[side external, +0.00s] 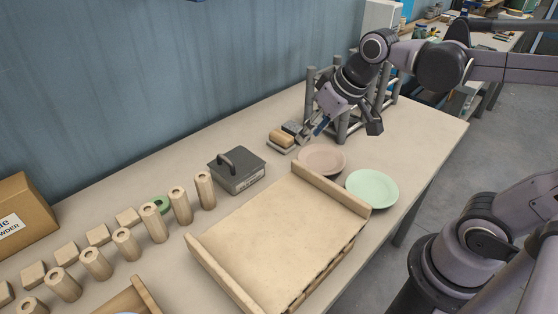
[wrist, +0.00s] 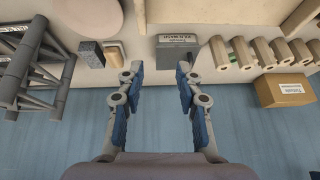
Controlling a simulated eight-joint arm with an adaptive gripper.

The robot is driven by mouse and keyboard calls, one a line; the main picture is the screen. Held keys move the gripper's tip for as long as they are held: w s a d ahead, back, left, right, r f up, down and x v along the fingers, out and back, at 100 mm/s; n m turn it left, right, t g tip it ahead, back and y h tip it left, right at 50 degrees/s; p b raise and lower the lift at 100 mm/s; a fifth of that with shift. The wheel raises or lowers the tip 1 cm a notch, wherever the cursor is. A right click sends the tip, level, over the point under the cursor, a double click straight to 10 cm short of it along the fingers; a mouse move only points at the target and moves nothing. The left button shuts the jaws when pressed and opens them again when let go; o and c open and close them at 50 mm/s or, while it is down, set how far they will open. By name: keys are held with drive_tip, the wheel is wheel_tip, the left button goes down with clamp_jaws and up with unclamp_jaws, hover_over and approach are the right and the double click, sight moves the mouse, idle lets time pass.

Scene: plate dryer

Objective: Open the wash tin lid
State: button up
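The wash tin (side external: 238,176) is a dark grey box with a label on its front, standing on the table left of the wooden tray. Its lid (side external: 236,163) is on top and lies flat, with a dark arched handle (side external: 226,158). In the wrist view the tin (wrist: 176,44) shows beyond the fingertips, partly hidden behind the right finger. My gripper (side external: 312,131) is above the table near the dish rack, to the right of the tin and apart from it. In the wrist view my gripper (wrist: 160,75) has its blue-padded fingers wide apart, with nothing between them.
A wooden tray (side external: 275,235) fills the middle. A pink plate (side external: 322,158) and a green plate (side external: 372,188) lie behind it. A grey rack (side external: 345,120) stands close to my gripper, with a small sponge holder (side external: 283,142) beside it. Several wooden posts (side external: 153,222) stand left of the tin.

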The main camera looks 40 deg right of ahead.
drive_tip(key=w+a+r+g, duration=0.3)
drive_tip(key=w, duration=0.7)
drive_tip(key=g+y, duration=0.2)
drive_tip(key=g, duration=0.1)
hover_over(236, 158)
drive_tip(key=s+a, duration=0.2)
drive_tip(key=d+x, duration=0.1)
drive_tip(key=x, duration=1.4)
drive_tip(key=shift+w+d+f, duration=0.1)
drive_tip(key=shift+w+f, duration=0.2)
drive_tip(key=shift+f, duration=0.15)
clamp_jaws()
